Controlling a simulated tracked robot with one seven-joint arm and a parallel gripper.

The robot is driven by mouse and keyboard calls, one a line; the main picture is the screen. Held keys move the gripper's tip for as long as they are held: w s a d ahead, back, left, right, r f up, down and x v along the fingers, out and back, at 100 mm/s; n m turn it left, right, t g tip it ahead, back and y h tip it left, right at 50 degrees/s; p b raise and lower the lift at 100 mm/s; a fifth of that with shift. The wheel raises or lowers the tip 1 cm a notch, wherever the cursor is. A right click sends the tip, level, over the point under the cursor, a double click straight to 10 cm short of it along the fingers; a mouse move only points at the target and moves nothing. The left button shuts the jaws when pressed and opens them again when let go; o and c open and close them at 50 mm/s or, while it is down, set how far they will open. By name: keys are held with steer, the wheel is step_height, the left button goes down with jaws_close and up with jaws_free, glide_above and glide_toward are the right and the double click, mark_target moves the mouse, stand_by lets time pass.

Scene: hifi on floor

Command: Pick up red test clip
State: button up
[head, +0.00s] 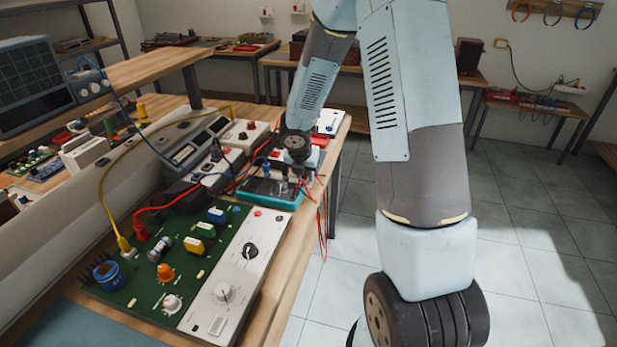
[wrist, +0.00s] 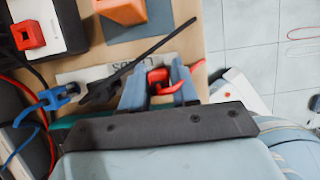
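The red test clip (wrist: 158,78) is in the wrist view, between the two blue-grey fingers of my gripper (wrist: 158,86). The fingers stand apart with the clip in the gap, and I cannot tell whether they press on it. Part of the clip is hidden by the fingers. In the head view my gripper (head: 290,182) is low over the teal-edged tray (head: 264,200) near the bench's right edge. The clip cannot be made out clearly there. Red leads (head: 322,225) hang over the bench edge beside my gripper.
A blue clip (wrist: 56,97), a black clip (wrist: 100,92) and a printed label (wrist: 85,74) are left of my fingers. An orange block (wrist: 122,10) is further up. A green circuit board (head: 185,255) stands nearer on the bench. Tiled floor (head: 530,230) is open to the right.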

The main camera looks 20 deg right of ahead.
steer(key=c, duration=0.4)
steer(key=shift+c, duration=0.2)
steer(key=shift+r, duration=0.55)
step_height(320, 180, up, 2)
steer(key=shift+r, duration=0.2)
steer(key=s+r, duration=1)
steer(key=s, duration=0.4)
step_height(320, 180, up, 6)
steer(key=shift+a+r, duration=0.2)
steer(key=shift+a, duration=0.25)
stand_by(0.5)
stand_by(0.5)
